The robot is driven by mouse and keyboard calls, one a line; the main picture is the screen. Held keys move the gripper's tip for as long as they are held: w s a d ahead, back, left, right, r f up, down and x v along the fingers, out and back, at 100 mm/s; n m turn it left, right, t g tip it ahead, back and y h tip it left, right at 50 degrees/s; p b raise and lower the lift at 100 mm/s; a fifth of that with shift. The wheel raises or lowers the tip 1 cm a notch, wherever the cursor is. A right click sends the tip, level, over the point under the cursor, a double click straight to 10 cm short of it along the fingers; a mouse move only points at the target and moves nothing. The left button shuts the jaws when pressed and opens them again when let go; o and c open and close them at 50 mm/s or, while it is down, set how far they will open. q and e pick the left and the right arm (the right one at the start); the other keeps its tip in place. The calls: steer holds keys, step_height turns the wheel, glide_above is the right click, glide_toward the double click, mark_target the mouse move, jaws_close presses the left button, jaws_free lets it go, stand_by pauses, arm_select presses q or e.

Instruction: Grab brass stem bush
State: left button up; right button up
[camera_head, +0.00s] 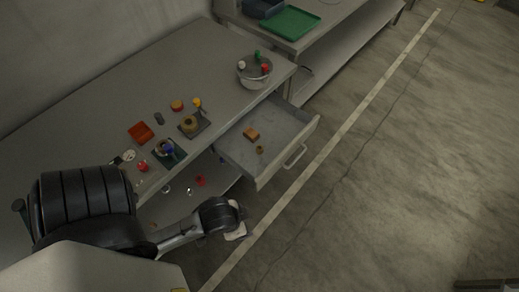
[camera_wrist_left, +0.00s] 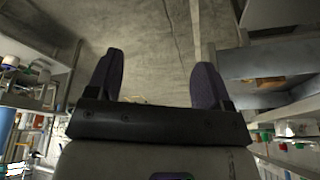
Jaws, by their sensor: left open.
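A small brass-coloured ring-like piece (camera_head: 260,149), which looks like the brass stem bush, lies in the open drawer (camera_head: 228,155). My left arm reaches in from the left and ends beside the drawer's front, over the floor; its fingers are hard to make out there. In the left wrist view my left gripper (camera_wrist_left: 156,82) is open, with two dark fingers wide apart and nothing between them. The bush cannot be made out clearly in that view. My right gripper is not in view.
An orange-brown block (camera_head: 251,134) lies in the drawer near the brass piece. On the bench stand a grey bowl (camera_head: 254,72) with coloured knobs, a red-orange tray (camera_head: 141,132) and a round brass-coloured part (camera_head: 189,124) on a dark plate. The drawer handle (camera_head: 296,157) juts out. Floor beyond is clear.

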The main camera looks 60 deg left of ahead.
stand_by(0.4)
arm_select(q)
steer(key=c, duration=0.6)
steer(key=shift+w, duration=0.1)
